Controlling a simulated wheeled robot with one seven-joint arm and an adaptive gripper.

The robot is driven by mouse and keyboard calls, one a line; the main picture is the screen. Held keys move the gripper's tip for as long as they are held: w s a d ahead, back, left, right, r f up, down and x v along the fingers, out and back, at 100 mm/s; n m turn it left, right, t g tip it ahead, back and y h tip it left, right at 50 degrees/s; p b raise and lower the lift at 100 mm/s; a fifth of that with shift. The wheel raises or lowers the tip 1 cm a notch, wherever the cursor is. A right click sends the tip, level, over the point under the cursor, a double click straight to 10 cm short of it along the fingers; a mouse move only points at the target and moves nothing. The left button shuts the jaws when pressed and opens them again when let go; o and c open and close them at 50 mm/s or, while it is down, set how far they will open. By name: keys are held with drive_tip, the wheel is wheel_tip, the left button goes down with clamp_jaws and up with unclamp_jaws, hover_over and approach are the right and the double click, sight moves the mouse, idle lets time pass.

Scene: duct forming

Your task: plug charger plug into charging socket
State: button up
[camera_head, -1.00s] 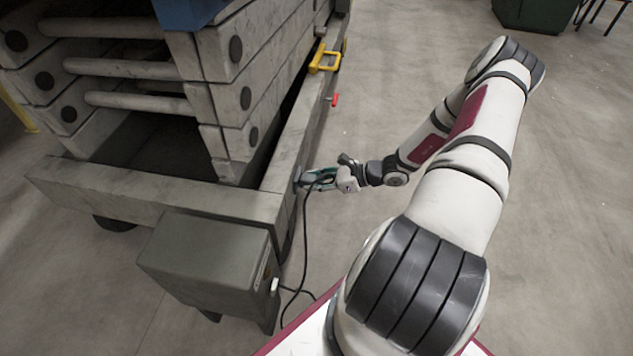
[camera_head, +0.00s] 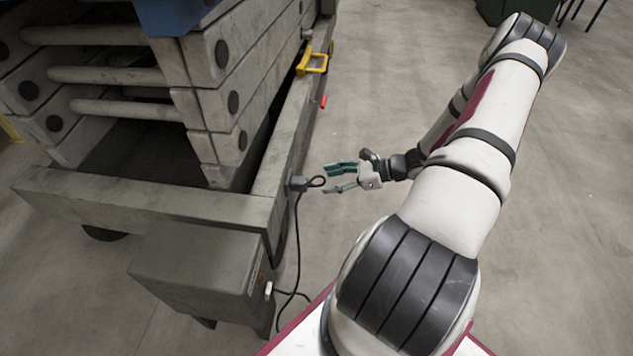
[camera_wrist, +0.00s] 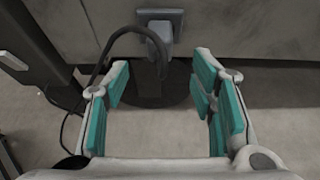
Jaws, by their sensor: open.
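The charger plug (camera_head: 297,184) is a small dark grey block at the side of the machine's frame, with a black cable looping from it. In the wrist view the plug (camera_wrist: 158,42) sits against the charging socket (camera_wrist: 160,15), a grey plate on the frame wall. How deep it sits cannot be told. My gripper (camera_head: 338,178) is open and empty, to the right of the plug and apart from it. In the wrist view its green-padded fingers (camera_wrist: 160,85) are spread wide, with the plug beyond their tips.
The black cable (camera_head: 297,250) hangs from the plug to a grey box (camera_head: 195,265) on the machine's front. A yellow handle (camera_head: 312,62) and a red part (camera_head: 323,101) stick out along the frame's side.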

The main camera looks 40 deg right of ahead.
drive_tip(key=shift+v, duration=1.65)
